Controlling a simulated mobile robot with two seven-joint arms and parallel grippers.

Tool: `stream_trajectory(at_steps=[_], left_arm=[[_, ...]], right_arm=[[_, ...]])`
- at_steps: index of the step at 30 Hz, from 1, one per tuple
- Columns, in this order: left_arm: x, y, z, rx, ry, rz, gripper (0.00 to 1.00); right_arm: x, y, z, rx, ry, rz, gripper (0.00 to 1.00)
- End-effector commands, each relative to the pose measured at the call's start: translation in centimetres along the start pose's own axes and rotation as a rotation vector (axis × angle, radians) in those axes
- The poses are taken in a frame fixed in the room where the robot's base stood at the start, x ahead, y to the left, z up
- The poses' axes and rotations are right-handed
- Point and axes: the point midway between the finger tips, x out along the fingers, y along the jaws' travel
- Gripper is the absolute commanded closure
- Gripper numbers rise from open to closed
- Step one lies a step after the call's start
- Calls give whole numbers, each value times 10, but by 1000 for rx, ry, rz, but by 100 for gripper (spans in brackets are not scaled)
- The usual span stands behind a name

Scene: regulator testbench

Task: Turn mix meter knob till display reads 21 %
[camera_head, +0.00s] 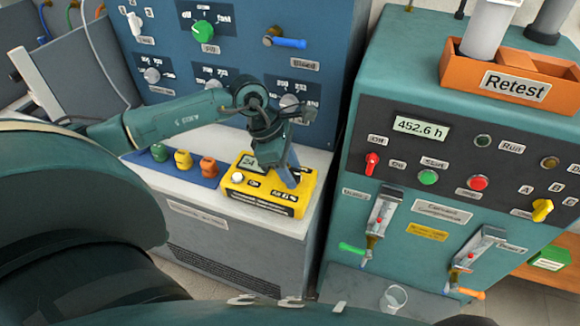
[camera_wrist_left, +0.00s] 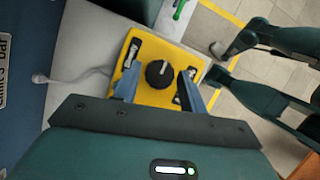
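The mix meter is a yellow box (camera_head: 236,205) on the white bench top. Its small display (camera_head: 248,162) seems to read about 24, but it is tiny. In the left wrist view the meter's round black knob (camera_wrist_left: 159,74) with a white pointer mark faces the camera on the yellow face (camera_wrist_left: 151,98). My left gripper (camera_head: 284,178) is over the right part of the meter and hides the knob in the head view. In the left wrist view its two blue fingers (camera_wrist_left: 161,76) stand on either side of the knob, with visible gaps. My right gripper does not show clearly.
A blue tray (camera_head: 144,160) with green, yellow and orange knobs lies left of the meter. A blue panel (camera_head: 235,62) with dials stands behind. A teal test machine (camera_head: 352,165) stands to the right, across a narrow gap.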

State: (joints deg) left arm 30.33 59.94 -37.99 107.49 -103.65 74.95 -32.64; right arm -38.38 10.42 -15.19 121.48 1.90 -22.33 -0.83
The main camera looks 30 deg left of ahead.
Motion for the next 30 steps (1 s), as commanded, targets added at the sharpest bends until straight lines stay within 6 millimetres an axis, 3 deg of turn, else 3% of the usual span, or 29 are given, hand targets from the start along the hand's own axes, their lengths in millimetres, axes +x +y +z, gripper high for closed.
stream_trajectory(at_steps=[11, 20, 30], left_arm=[[0, 0, 0, 0, 0, 0, 89], [0, 0, -1, -36, 1, 16, 89], [2, -2, -1, -239, -1, 102, 89]], right_arm=[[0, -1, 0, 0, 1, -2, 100], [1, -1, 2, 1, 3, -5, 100], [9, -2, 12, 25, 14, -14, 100]])
